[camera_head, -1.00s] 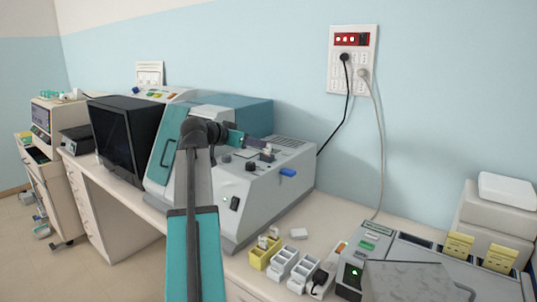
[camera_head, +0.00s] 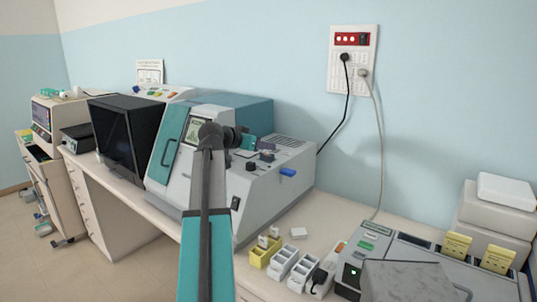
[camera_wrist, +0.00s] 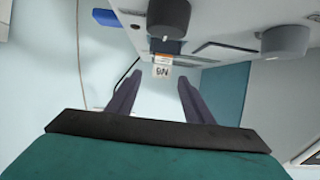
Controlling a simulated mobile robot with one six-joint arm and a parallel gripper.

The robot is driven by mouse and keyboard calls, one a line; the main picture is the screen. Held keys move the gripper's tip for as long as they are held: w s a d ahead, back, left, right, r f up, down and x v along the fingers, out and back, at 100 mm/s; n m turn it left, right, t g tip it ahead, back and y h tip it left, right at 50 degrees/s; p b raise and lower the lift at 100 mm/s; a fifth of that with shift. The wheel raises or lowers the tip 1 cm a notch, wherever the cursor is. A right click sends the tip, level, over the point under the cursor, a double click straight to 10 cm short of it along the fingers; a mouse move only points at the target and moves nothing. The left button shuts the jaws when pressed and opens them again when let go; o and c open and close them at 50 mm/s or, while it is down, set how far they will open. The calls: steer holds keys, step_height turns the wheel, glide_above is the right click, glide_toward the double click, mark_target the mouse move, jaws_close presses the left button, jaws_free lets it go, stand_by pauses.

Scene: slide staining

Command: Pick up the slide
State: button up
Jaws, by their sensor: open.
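My gripper (camera_wrist: 159,78) is open in the wrist view, its two dark fingers apart with nothing held between them. A small slide with a white and orange printed label (camera_wrist: 162,70) shows just beyond the fingertips, near the edge of the grey machine. It lies roughly in line with the gap between the fingers. I cannot tell how far it is from them. In the head view, my arm's wrist is in front of the grey and teal machine (camera_head: 222,185); the fingertips and slide cannot be made out there.
In the head view, yellow and white racks (camera_head: 283,262) sit on the bench right of my arm. A grey device (camera_head: 365,245) and stacked white boxes (camera_head: 495,225) stand further right.

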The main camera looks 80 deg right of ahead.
mark_target(267, 155)
steer(key=shift+p+x, duration=0.65)
steer(key=shift+x, duration=1.5)
steer(key=shift+a, duration=0.1)
steer(key=shift+c, duration=0.2)
steer(key=c, duration=1.1)
